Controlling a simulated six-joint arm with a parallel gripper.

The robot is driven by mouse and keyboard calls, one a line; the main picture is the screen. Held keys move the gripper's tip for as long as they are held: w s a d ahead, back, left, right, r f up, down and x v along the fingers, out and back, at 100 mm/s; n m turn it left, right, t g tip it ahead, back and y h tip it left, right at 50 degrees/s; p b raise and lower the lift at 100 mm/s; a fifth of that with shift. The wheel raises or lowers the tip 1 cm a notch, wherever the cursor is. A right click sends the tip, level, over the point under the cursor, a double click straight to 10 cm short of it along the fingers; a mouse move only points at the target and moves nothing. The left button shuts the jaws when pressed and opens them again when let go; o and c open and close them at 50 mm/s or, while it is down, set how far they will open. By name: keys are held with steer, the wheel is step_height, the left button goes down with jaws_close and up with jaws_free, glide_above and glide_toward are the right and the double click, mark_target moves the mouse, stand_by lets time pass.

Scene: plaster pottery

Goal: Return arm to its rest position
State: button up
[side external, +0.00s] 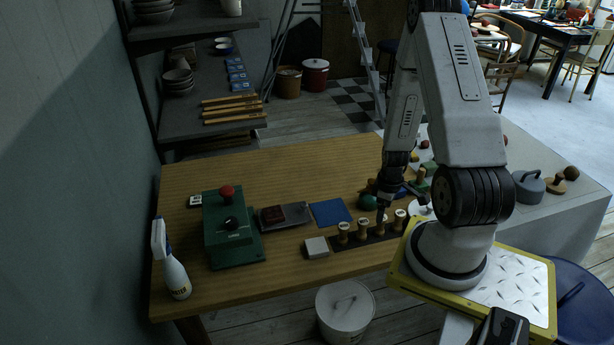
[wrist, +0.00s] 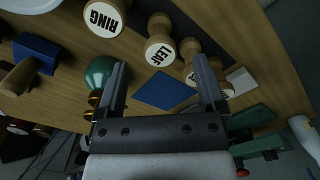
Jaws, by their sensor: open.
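My gripper (side external: 386,203) is over the right part of the wooden table, close above the rack of stamps. In the wrist view its two fingers (wrist: 162,62) are spread apart, with nothing held between them. The dark stamp rack (side external: 353,241) holds several wooden stamps with pale round tops. In the wrist view, a RING stamp (wrist: 103,18) and a LEAF stamp (wrist: 160,52) show their labels; others are partly hidden by the right finger. The arm is bent, reaching down from above its base. Its exact clearance over the stamps cannot be told.
A green press (side external: 228,235) with a red knob, a grey tray (side external: 272,225) with a dark red block, a blue square (side external: 330,213) and a white block (side external: 316,247) lie left of the gripper. A green rounded object (side external: 367,202) is close by. A spray bottle (side external: 174,272) stands front left.

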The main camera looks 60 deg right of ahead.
steer(key=shift+r, duration=0.3)
steer(key=shift+w+r, duration=0.1)
steer(key=shift+w, duration=0.05)
steer(key=w+a+r+t, duration=0.1)
steer(key=w+a+r, duration=1)
steer(key=a, duration=0.1)
steer(key=a+r+t, duration=0.1)
steer(key=a+r, duration=0.7)
steer(key=a, duration=0.6)
steer(key=shift+t, duration=0.3)
steer(key=shift+r, duration=0.1)
